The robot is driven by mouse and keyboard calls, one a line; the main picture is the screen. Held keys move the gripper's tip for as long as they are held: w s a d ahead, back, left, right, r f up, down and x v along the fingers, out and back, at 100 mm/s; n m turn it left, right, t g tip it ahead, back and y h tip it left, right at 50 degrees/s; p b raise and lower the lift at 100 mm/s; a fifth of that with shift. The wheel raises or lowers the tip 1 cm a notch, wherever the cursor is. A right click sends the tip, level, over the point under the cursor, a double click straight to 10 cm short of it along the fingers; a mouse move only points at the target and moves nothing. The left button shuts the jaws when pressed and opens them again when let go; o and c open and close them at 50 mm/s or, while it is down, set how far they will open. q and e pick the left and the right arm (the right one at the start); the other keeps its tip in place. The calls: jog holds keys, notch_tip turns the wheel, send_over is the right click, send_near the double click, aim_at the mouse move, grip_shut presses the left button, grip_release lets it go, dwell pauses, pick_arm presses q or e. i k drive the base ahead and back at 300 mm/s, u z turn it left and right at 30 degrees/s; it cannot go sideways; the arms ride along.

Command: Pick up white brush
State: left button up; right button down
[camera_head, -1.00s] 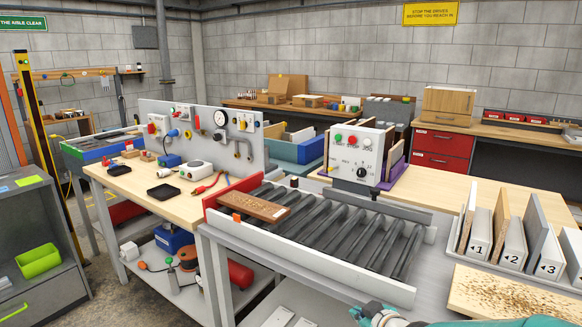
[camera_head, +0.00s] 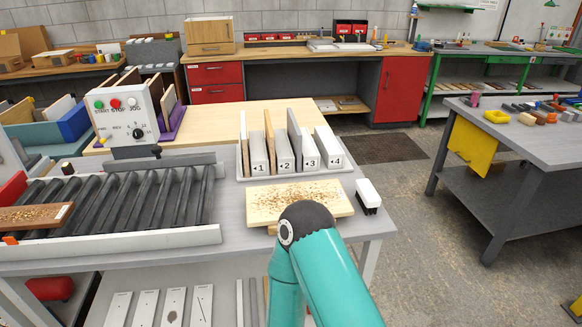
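The white brush (camera_head: 368,192) has a white block handle over dark bristles. It stands at the right end of the grey table (camera_head: 376,224), just right of a light wooden board (camera_head: 270,205) strewn with brown chips. Nothing holds the brush. A teal arm of mine rises from the bottom edge, and its dark rounded joint covers the front right part of the board. No gripper fingers show, so neither gripper can be seen.
A rack (camera_head: 243,170) with upright numbered slots stands behind the board. A roller conveyor (camera_head: 120,205) and a control box (camera_head: 126,116) are to the left. Open floor (camera_head: 412,205) lies right of the table, before another workbench (camera_head: 540,148).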

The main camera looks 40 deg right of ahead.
aim_at(369, 200)
jog(key=u, duration=1.25)
jog(key=i, duration=0.15)
jog(key=z, duration=3)
jog(key=k, duration=0.85)
jog(key=z, duration=0.3)
jog(key=i, duration=0.85)
jog(key=u, duration=0.6)
